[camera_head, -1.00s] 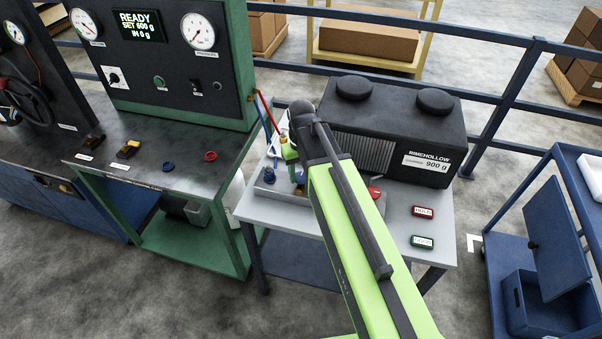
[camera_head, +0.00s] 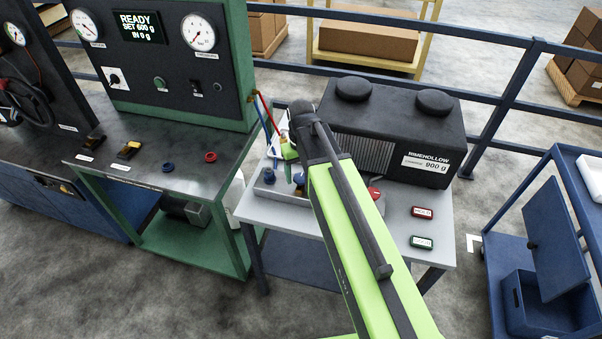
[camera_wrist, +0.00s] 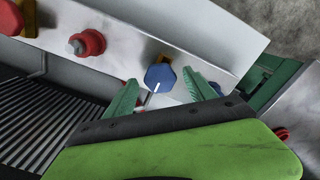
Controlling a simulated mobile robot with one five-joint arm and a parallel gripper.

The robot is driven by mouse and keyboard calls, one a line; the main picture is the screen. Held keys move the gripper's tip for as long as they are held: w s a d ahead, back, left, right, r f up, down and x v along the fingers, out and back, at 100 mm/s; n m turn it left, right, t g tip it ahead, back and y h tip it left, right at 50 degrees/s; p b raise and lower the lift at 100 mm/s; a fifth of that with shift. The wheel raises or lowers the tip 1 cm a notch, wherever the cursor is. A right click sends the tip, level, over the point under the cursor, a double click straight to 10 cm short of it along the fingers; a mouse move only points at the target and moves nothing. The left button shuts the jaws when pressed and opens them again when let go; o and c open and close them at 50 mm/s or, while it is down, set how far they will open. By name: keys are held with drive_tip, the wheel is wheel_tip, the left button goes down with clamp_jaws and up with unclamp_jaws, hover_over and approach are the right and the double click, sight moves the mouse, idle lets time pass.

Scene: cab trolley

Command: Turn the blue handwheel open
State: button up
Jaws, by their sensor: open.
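The blue handwheel (camera_wrist: 159,77) shows in the wrist view as a faceted blue knob with a white line on its face, in front of a pale metal panel. My gripper (camera_wrist: 162,92) is open. Its two green fingers stand to the left and right of the blue handwheel, with gaps visible; I cannot tell how far off it is in depth. In the head view my gripper (camera_head: 289,163) is over the left part of the grey table, partly hidden by my arm. A blue knob (camera_head: 269,176) shows on the tray there.
A red knob (camera_wrist: 88,43) sits on the panel left of the blue handwheel. The black Rimehollow unit (camera_head: 390,130) stands behind my arm. Green and red labelled plates (camera_head: 422,242) lie at the table's right.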

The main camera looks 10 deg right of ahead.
wheel_tip(320, 180, up, 17)
drive_tip(key=p, duration=1.6)
drive_tip(key=b, duration=0.5)
hover_over(301, 177)
drive_tip(key=d, duration=0.3)
wheel_tip(301, 177, down, 5)
drive_tip(key=s+d+f+m+b, duration=0.2)
drive_tip(key=s+d+f+b, duration=0.2)
drive_tip(key=s, duration=0.4)
drive_tip(key=shift+s+d+f+m+b, duration=0.25)
drive_tip(key=shift+d+f+m+b, duration=0.15)
drive_tip(key=shift+d+f, duration=0.2)
